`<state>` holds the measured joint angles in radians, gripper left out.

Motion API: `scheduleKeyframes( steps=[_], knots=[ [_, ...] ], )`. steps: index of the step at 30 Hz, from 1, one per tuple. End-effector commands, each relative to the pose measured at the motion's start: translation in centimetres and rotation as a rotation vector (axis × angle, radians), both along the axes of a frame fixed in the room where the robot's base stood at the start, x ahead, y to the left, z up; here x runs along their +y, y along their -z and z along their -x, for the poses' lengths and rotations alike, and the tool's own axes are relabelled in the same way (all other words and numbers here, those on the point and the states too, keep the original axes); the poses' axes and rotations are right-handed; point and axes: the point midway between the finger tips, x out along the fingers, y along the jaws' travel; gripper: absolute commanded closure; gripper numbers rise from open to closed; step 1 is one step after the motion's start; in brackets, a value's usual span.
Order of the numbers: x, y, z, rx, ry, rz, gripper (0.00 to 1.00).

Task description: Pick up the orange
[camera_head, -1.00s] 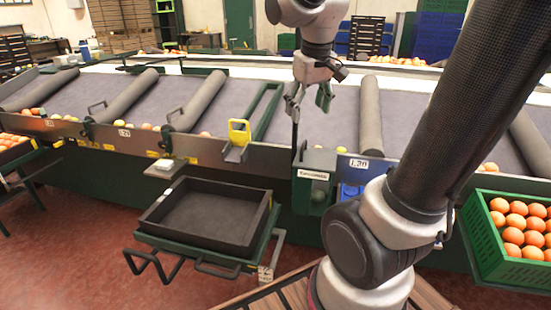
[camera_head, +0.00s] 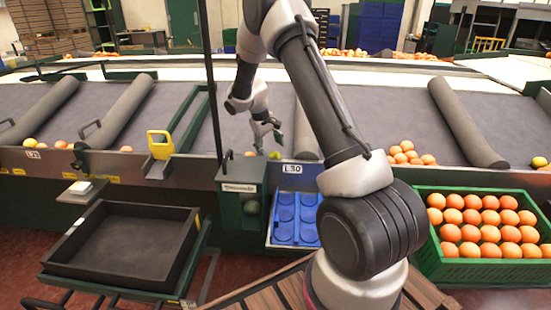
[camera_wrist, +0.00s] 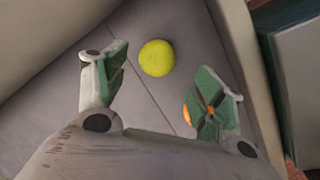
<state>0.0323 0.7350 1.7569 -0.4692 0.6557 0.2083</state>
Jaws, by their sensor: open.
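My gripper (camera_head: 266,138) is open and empty, pointing down over the grey sorting belt near its front edge. In the wrist view my gripper (camera_wrist: 163,85) has its two green-padded fingers wide apart. A yellow-green fruit (camera_wrist: 156,58) lies on the belt beyond the fingertips, between them in the picture. An orange (camera_wrist: 187,115) is mostly hidden behind the right finger. In the head view the yellow-green fruit (camera_head: 275,155) shows just under the gripper. Several oranges (camera_head: 407,154) lie in a group on the belt, right of my arm.
A green crate (camera_head: 480,271) full of oranges stands at the right. A blue tray with round hollows (camera_head: 283,238) sits below the belt edge. An empty black tray (camera_head: 88,284) is at the left. Grey rollers (camera_head: 465,125) cross the belt, and a metal rail (camera_head: 110,163) borders its front.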

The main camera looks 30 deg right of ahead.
Motion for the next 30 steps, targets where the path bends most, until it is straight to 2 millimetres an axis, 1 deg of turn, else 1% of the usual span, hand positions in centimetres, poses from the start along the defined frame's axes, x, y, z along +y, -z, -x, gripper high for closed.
scheduleKeyframes(
  steps=[5, 9, 11, 13, 18, 26, 27, 30],
  knots=[
    [-0.9, 1.8, 0.1, 0.003, 0.002, -0.001, 0.31],
    [-1.8, 3.9, 0.1, 0.003, 0.002, -0.001, 0.31],
    [-2.0, 4.5, 0.0, 0.002, 0.002, -0.001, 0.31],
    [-2.1, 4.8, 0.0, 0.001, 0.000, -0.001, 0.31],
    [-2.1, 4.8, 0.0, 0.000, 0.001, 0.000, 0.31],
    [-2.1, 4.8, 0.0, 0.000, 0.001, -0.001, 0.78],
    [-2.1, 4.8, 0.0, 0.000, 0.001, -0.001, 0.81],
    [-2.1, 4.8, 0.0, 0.000, 0.001, -0.001, 0.81]
  ],
)
